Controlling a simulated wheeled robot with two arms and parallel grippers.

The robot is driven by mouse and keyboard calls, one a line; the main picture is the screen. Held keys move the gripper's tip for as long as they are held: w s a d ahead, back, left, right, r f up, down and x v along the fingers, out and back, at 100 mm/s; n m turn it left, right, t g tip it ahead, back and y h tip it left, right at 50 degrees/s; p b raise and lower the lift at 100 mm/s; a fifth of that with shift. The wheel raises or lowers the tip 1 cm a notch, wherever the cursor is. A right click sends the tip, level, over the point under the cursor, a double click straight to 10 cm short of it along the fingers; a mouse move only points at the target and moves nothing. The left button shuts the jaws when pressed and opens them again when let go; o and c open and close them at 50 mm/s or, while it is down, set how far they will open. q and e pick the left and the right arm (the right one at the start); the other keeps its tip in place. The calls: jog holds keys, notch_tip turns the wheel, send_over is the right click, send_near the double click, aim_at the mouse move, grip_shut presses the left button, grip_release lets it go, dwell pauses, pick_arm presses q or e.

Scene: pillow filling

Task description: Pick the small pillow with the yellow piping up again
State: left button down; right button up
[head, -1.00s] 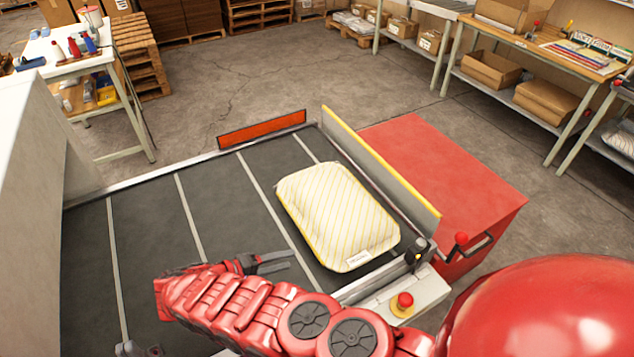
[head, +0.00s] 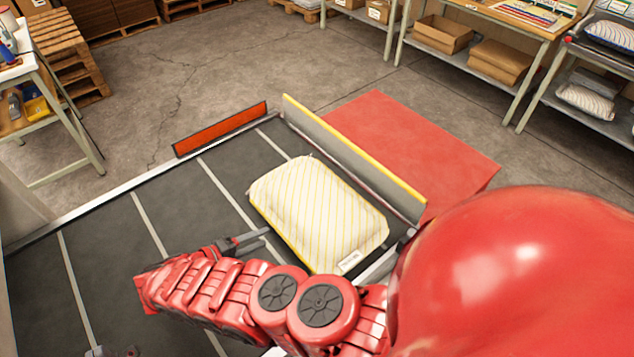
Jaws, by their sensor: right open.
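The small pillow (head: 318,212) is cream with thin yellow stripes and yellow piping. It lies flat on the dark belt, with a white label at its near corner. My right gripper (head: 264,239) is beside the pillow's left edge, its dark fingers pointing at it. The fingers are apart and nothing shows between them. I cannot tell whether the tips touch the pillow. My left gripper is not clearly in view.
The dark slatted belt (head: 110,222) has free room left of the pillow. A yellow-topped guard (head: 352,157) runs along the pillow's right side, with a red surface (head: 410,150) beyond it. An orange-red plate (head: 220,129) stands at the belt's far edge. My red arm hides the near belt.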

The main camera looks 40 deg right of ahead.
aim_at(281, 232)
jog(key=shift+a+f+x, duration=0.1)
jog(key=shift+f+x, duration=0.1)
jog(key=shift+x, duration=1.15)
jog(key=shift+a+f+x, duration=0.1)
jog(key=shift+f+x, duration=0.1)
jog(key=shift+x, duration=1.2)
jog(key=shift+f+x, duration=0.2)
jog(key=shift+x, duration=1.15)
jog(key=shift+s, duration=0.1)
grip_shut()
